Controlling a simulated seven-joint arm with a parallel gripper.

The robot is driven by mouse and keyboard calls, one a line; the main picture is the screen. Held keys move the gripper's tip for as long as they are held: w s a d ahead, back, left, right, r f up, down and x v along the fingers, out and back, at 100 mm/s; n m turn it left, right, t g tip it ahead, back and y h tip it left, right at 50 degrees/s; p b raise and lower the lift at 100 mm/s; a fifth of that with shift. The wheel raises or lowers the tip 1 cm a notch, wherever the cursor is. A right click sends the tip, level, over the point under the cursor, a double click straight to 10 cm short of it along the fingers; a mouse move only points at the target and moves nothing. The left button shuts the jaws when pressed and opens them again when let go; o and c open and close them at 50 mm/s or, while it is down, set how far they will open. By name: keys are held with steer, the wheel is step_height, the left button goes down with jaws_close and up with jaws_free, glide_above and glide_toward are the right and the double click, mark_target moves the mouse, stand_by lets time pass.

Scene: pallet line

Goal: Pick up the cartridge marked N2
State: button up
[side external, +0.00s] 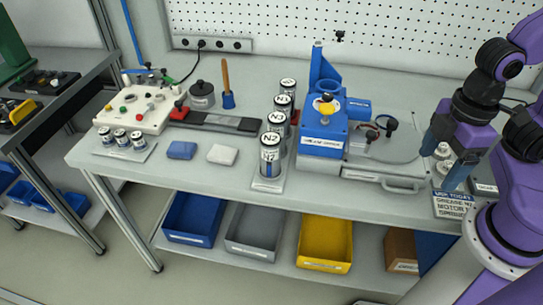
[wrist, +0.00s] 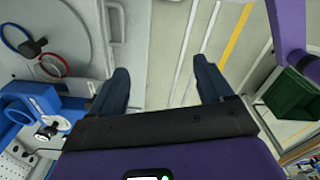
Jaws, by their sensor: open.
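A row of several grey-and-white cartridges stands upright on the bench in the side external view. The front cartridge (side external: 270,155) reads N2 on its lid, and the one behind it (side external: 277,122) also seems to read N2. The lids of the farther ones (side external: 283,101) are too small to read surely. My gripper (side external: 446,160) is open at the right end of the bench, well apart from the row. In the wrist view my gripper (wrist: 162,85) has its two dark blue fingers spread with nothing between them; no cartridge shows there.
A blue machine (side external: 322,135) stands just right of the row, with a grey plate and handle (side external: 400,185) beside it. Labelled containers (side external: 453,205) stand by my gripper. A white sponge (side external: 222,155) and blue block (side external: 181,150) lie left of the row. Bins (side external: 325,243) sit below.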

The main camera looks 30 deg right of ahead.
steer(key=n+t+h, duration=0.7)
steer(key=n+t, duration=0.4)
steer(key=n, duration=0.6)
glide_toward(271, 156)
steer(key=x, duration=0.7)
steer(key=shift+w+d+f, duration=0.1)
steer(key=shift+w+d, duration=0.05)
steer(key=shift+d, duration=0.05)
steer(key=shift+x, duration=2.6)
steer(key=shift+a, duration=0.1)
steer(key=c, duration=1.2)
